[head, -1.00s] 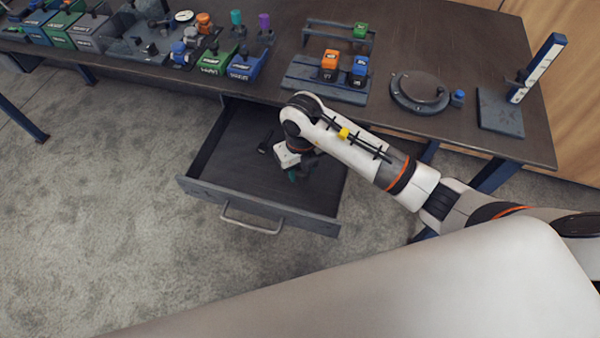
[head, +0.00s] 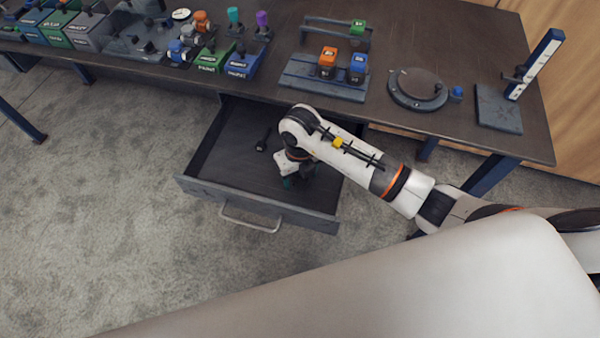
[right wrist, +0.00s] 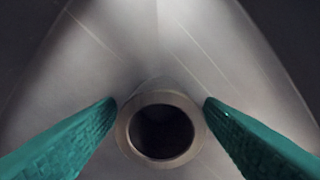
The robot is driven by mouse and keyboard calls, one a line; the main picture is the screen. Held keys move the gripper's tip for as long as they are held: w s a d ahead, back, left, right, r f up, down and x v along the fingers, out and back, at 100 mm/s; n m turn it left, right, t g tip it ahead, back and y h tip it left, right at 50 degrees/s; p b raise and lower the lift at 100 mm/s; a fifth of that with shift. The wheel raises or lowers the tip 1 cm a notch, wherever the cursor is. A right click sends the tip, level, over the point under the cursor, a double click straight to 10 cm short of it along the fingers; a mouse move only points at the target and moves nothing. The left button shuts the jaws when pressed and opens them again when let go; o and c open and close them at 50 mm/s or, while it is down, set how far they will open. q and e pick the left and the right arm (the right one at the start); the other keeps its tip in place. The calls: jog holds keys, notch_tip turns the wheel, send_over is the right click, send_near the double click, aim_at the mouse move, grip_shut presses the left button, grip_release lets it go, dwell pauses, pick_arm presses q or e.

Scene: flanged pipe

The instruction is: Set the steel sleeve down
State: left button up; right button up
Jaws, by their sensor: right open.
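The steel sleeve (right wrist: 160,97) is a short round ring with a dark bore, seen end-on in the right wrist view. It stands between the teal fingers of my right gripper (right wrist: 160,107), with the fingertips close to its left and right sides. The fingers are open. In the head view my right gripper (head: 291,182) is low inside the open drawer (head: 225,165), near its front right part. The sleeve is hidden there by the gripper and arm. My left gripper is not in view.
A small dark part (head: 262,143) lies in the drawer, left of my gripper. The drawer's left side is bare. The drawer front has a handle (head: 250,222). The workbench (head: 440,40) above carries bins, a rack with coloured blocks, a round plate and an upright scale.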

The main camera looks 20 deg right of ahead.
jog(key=shift+r, duration=0.3)
notch_tip(320, 180, up, 12)
jog(key=shift+f, duration=0.15)
dwell(0.5)
